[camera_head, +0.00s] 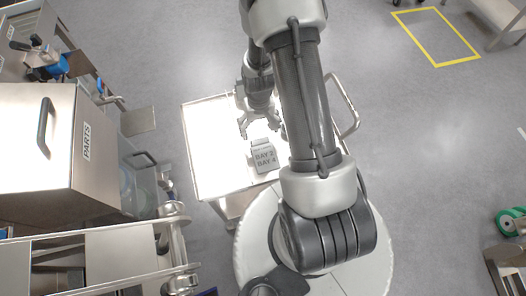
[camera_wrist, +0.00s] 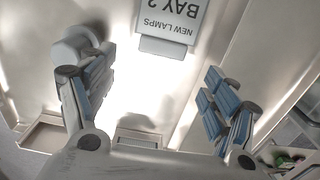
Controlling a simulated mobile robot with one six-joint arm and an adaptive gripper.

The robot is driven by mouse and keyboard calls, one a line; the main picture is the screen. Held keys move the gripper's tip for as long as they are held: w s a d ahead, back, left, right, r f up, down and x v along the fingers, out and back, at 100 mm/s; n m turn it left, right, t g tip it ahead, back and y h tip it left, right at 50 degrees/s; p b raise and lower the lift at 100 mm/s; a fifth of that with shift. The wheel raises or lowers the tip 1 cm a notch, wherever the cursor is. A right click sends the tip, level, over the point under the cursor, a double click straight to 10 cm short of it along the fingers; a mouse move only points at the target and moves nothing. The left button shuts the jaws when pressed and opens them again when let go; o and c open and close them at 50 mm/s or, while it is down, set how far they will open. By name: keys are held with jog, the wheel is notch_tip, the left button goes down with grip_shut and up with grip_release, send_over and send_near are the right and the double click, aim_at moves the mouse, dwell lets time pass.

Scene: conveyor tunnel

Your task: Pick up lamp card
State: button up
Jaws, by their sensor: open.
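The lamp card (camera_head: 264,158) is a small grey card with dark lettering, "BAY 2" and "BAY 4", on a brightly lit white cart top. In the wrist view the card (camera_wrist: 172,18) shows upside down at the top edge, reading "NEW LAMPS" and "BAY 2", with a small grey foot or tab along its near edge; the rest is cut off. My gripper (camera_head: 259,125) is open just beyond the card in the head view. In the wrist view my gripper (camera_wrist: 155,80) has its blue-padded fingers wide apart, with nothing between them. The card lies past the fingertips, apart from them.
The cart top (camera_head: 212,125) has a raised rim and a bar handle (camera_head: 346,108) on its right. A steel cabinet marked "PARTS" (camera_head: 100,150) stands to the left. Open grey floor lies to the right, with a yellow floor marking (camera_head: 437,64) at the back.

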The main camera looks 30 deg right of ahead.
aim_at(259, 138)
notch_tip(259, 138, down, 6)
jog(key=shift+w+a+r+b, duration=0.1)
jog(key=shift+b, duration=0.65)
jog(key=shift+c, duration=0.4)
jog(key=c, duration=0.9)
jog(key=shift+r, duration=0.1)
notch_tip(259, 138, up, 20)
jog(key=p, duration=0.4)
jog(key=o, duration=0.4)
jog(key=shift+c, duration=0.2)
jog(key=c, duration=1)
